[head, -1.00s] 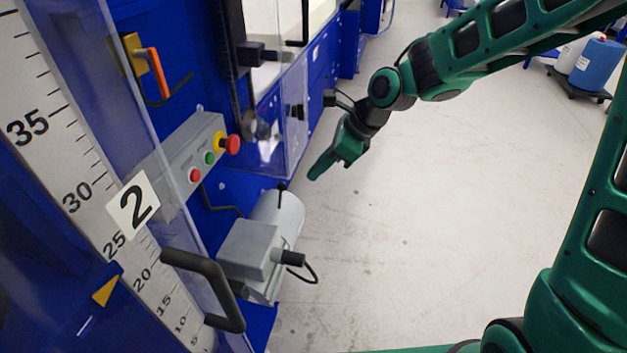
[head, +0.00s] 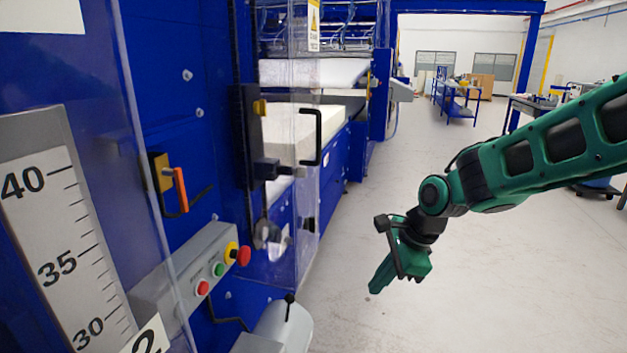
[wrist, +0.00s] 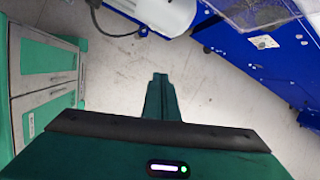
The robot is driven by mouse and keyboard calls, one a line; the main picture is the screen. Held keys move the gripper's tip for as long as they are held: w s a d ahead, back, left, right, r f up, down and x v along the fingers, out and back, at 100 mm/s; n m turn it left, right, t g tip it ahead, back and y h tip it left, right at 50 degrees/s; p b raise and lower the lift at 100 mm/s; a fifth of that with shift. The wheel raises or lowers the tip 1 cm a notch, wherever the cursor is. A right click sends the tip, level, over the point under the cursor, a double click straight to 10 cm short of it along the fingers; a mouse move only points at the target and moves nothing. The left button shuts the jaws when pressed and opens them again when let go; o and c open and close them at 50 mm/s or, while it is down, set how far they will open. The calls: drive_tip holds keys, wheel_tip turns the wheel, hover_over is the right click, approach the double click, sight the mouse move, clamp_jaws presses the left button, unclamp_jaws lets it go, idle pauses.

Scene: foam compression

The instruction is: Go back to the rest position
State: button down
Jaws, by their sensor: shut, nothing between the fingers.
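My gripper (head: 376,286) is dark green and hangs at the end of my arm over the bare floor, right of the blue machine (head: 180,90). Its fingers are together with nothing between them. It points down and to the left and touches nothing. In the wrist view my gripper (wrist: 160,82) shows its closed fingers over the pale floor.
The machine's control box (head: 205,275) has red, green and emergency-stop buttons. A clear door with a black handle (head: 311,137) stands left of my arm. A grey motor (head: 285,325) juts out low. The floor (head: 400,200) around my gripper is open.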

drive_tip(key=s+d+r+n+h, duration=0.1)
drive_tip(key=s+d+n+h, duration=0.15)
drive_tip(key=s+d, duration=0.45)
drive_tip(key=s+d+r+n+h, duration=0.1)
drive_tip(key=s+d+n, duration=0.2)
drive_tip(key=d, duration=0.8)
drive_tip(key=s+d+n+g, duration=0.1)
drive_tip(key=s+d, duration=0.3)
drive_tip(key=s, duration=0.4)
drive_tip(key=s+d+r+n+g, duration=0.1)
drive_tip(key=s+d+n, duration=0.3)
drive_tip(key=s, duration=0.4)
drive_tip(key=shift+s+d+n, duration=0.15)
drive_tip(key=shift+n, duration=0.2)
